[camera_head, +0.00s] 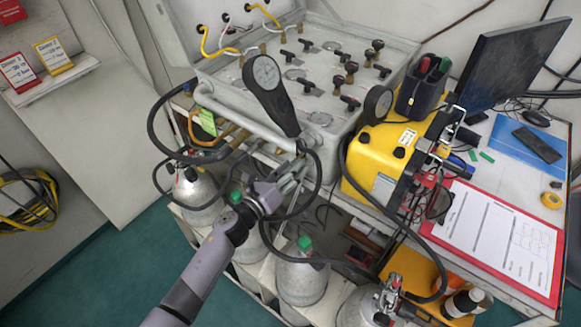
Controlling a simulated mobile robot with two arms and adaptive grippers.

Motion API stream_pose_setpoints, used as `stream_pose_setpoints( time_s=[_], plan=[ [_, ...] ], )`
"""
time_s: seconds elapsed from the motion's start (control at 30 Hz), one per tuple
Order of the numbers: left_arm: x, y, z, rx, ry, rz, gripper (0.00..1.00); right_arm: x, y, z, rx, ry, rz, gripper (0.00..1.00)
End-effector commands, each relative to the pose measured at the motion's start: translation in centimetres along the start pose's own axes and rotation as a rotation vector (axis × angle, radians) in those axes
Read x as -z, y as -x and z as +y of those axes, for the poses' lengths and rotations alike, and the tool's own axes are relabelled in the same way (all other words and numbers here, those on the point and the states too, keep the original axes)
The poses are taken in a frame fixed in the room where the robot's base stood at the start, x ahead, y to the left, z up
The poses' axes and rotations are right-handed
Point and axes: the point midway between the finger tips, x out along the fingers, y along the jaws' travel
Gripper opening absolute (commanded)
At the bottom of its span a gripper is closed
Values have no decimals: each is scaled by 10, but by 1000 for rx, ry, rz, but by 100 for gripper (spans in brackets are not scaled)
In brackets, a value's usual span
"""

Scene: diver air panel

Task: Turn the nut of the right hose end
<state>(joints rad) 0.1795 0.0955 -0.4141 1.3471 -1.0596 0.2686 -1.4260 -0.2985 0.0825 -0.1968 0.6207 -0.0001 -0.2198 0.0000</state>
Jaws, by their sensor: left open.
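The grey air panel (228,82) stands on the bench with several black knobs on its top. Black hoses (318,185) loop down from its front edge toward the gas cylinders below. My left gripper (294,172) is open at the front of the panel, below the big round gauge (265,73), among the hoses. The hose ends and their nuts near it are small and partly covered by my gripper, so I cannot tell the right nut apart or whether the fingers touch it. My right gripper is not in view.
Grey cylinders (302,277) with green tops stand under the bench. A yellow case (370,165) and a second gauge (378,103) sit right of the panel. A monitor (512,62) and a red clipboard (545,275) are farther right. The green floor (125,275) at left is clear.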

Motion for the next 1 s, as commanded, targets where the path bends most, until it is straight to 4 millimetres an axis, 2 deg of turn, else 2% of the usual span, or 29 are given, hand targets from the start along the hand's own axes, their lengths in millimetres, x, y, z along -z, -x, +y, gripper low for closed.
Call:
stream_pose_setpoints(
  time_s=[0.27, 0.9, 1.0],
  plan=[
    [0, -2, 0, 0, 0, 0, 43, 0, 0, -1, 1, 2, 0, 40],
    [0, -1, 0, 0, 1, 0, 0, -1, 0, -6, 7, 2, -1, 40],
    [0, -1, 0, 0, 1, 0, 0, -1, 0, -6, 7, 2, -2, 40]
  ],
)
